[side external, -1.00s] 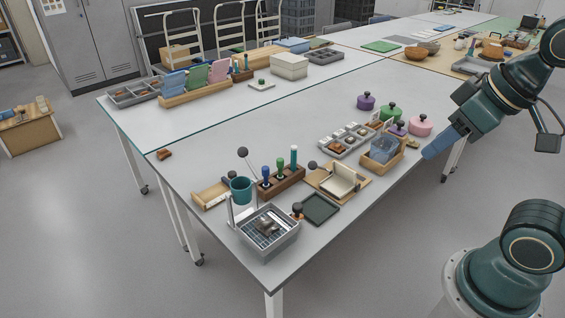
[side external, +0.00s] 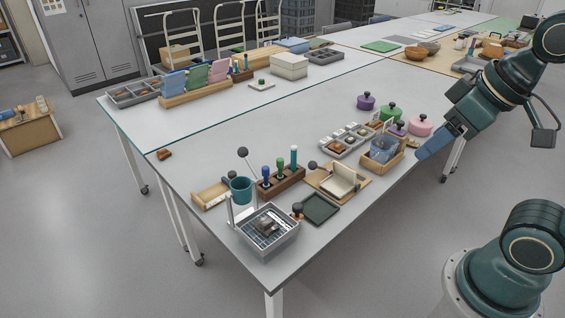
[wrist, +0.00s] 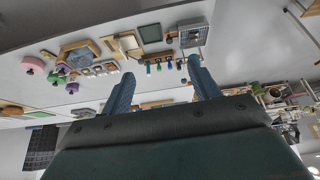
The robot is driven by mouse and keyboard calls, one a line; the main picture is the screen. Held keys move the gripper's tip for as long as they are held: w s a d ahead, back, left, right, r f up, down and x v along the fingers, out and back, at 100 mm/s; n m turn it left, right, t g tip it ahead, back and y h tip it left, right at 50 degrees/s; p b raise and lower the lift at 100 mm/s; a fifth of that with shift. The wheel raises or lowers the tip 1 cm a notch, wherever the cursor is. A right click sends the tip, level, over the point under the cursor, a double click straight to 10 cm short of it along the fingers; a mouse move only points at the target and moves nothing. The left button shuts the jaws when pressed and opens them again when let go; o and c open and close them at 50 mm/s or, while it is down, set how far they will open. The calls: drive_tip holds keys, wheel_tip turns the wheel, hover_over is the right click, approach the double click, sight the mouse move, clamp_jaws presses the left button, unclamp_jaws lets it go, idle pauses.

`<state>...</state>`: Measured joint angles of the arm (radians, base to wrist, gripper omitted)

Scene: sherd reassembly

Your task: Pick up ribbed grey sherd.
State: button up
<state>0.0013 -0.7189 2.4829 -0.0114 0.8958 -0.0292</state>
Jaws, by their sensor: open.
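I cannot pick out the ribbed grey sherd for certain. A small grey piece (side external: 266,225) lies in the grey mesh-bottomed tray (side external: 287,243) at the table's near corner; its surface is too small to tell ribs. Small pieces also lie in the grey compartment tray (side external: 347,140). My gripper (side external: 425,154) is at the table's right edge, to the right of the wooden box, apart from all pieces. In the wrist view my gripper (wrist: 158,68) has its two blue fingers spread, with nothing held between them; the table appears upside down beyond them.
A wooden box with a blue item (side external: 383,148) and lidded pots, one pink (side external: 420,127), stand near my gripper. A tool block (side external: 281,182), teal cup (side external: 241,189), wooden press-like stand (side external: 339,181) and dark tray (side external: 320,208) crowd the near end. The table's middle is clear.

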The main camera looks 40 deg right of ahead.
drive_tip(key=w+a+n+g+y, duration=0.1)
drive_tip(key=w+a+n+g, duration=0.1)
drive_tip(key=w+n, duration=0.5)
drive_tip(key=w+a+f+n+g+y, duration=0.1)
drive_tip(key=w+a+f+n, duration=0.1)
drive_tip(key=w+f+n, duration=0.3)
drive_tip(key=w+a+f+n+g+y, duration=0.2)
drive_tip(key=w+f+n, duration=0.3)
drive_tip(key=w+f, duration=0.8)
drive_tip(key=w+a, duration=0.1)
drive_tip(key=w, duration=0.2)
drive_tip(key=shift+a+f+n+g+y, duration=0.25)
drive_tip(key=shift+f+n+g+y, duration=0.05)
drive_tip(key=shift+f, duration=0.1)
hover_over(267, 221)
drive_tip(key=d, duration=0.2)
drive_tip(key=shift+s+d+f, duration=0.1)
drive_tip(key=shift+d+f, duration=0.05)
drive_tip(key=shift+f, duration=3.85)
drive_tip(key=shift+x, duration=2.6)
